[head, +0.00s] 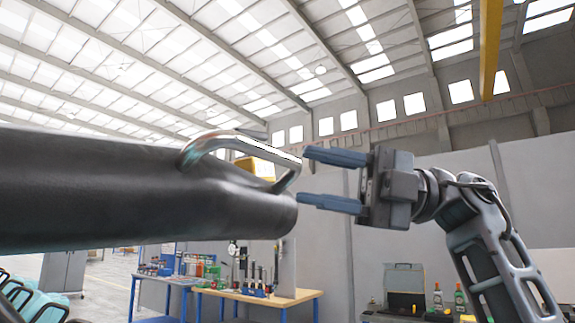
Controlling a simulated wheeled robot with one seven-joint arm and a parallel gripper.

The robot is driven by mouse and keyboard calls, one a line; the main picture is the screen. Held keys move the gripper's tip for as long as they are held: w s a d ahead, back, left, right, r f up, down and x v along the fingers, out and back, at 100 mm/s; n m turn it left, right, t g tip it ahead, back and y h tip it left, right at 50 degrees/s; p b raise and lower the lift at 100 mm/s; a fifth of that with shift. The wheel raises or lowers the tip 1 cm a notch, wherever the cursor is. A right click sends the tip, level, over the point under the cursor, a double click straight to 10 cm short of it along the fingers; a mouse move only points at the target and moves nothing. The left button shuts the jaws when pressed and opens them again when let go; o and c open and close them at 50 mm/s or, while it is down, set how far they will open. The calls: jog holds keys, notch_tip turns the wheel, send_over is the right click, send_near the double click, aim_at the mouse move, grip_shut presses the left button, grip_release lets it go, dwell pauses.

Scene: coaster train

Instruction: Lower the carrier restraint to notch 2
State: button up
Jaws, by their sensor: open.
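The carrier restraint (110,195) is a thick black padded bar. It comes in from the left edge and ends near the middle of the head view. A shiny metal handle (243,145) is fixed on its upper side near that end. My gripper (332,180) is just right of the handle, its two blue fingers pointing left. The fingers are apart, one above the other, with nothing seen between them. The tips look close to the handle's right end; whether they touch it I cannot tell. The notches are not in view.
A workbench (290,298) with tools stands behind, below the bar's end. An open grey case (404,280) and green bottles (460,298) are at the lower right. Teal seats (38,303) show at lower left. The space above the handle looks clear.

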aim_at(275, 155)
jog(key=shift+t+h, duration=0.4)
jog(key=shift+h, duration=0.2)
jog(key=shift+s+a+r+p, duration=0.1)
jog(key=shift+a+r+p, duration=0.3)
jog(key=shift+a, duration=0.75)
jog(key=shift+w+a+r+p, duration=0.15)
jog(key=shift+a+r, duration=0.4)
jog(key=shift+a, duration=0.65)
jog(key=shift+s+a+r+p, duration=0.2)
jog(key=shift+a+r, duration=0.3)
jog(key=shift+a, duration=0.65)
jog(key=shift+c, duration=0.4)
grip_shut()
